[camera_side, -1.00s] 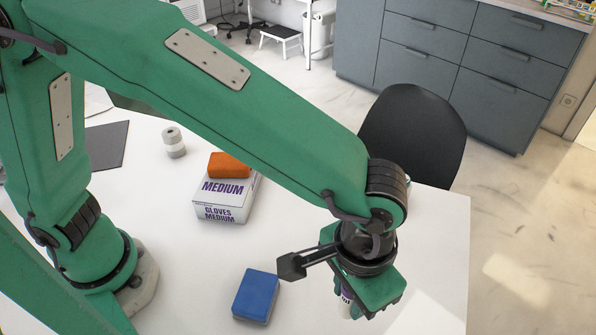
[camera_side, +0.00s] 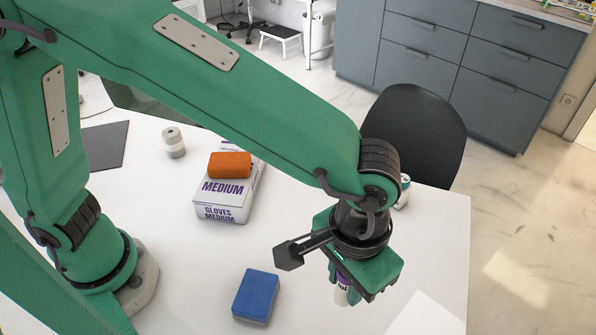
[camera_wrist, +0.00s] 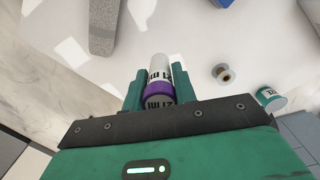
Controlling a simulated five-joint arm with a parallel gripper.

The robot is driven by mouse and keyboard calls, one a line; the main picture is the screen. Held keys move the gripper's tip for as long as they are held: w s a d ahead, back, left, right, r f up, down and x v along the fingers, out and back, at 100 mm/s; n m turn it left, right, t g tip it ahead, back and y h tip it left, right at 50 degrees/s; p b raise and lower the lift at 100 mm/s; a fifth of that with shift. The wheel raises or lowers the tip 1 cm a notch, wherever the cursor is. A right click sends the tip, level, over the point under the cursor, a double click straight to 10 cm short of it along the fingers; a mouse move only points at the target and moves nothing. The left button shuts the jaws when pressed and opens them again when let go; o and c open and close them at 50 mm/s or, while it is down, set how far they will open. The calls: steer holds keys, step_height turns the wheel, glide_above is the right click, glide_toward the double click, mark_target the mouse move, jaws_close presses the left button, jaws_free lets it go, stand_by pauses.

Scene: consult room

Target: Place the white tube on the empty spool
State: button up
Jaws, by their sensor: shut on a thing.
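My gripper (camera_wrist: 152,92) is shut on the white tube (camera_wrist: 160,68), which has a purple band and dark lettering. The tube is between the green fingers. In the side view the tube (camera_side: 342,294) hangs under my gripper (camera_side: 350,285), partly hidden by it. I cannot make out this spool in the side view; my arm covers part of the table.
A white-and-teal can (camera_wrist: 271,98) stands beyond the spool. A blue block (camera_side: 256,295), a glove box (camera_side: 222,212) with an orange block (camera_side: 230,165) on it, and a grey-topped roll (camera_side: 174,142) are on the table. A grey rounded object (camera_wrist: 103,25) is upper left in the wrist view.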

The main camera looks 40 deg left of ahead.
steer(key=w+a+r+n, duration=0.3)
steer(key=w+a+n, duration=0.15)
steer(key=a, duration=0.25)
steer(key=w+a+f, duration=0.4)
steer(key=w+f, duration=0.2)
steer(key=w, duration=0.4)
steer(key=shift+a+f, duration=0.35)
steer(key=shift+f, duration=0.05)
steer(key=shift+f, duration=0.1)
steer(key=shift+f, duration=1.9)
steer(key=shift+f, duration=0.15)
steer(key=o, duration=0.9)
steer(key=shift+o, duration=0.2)
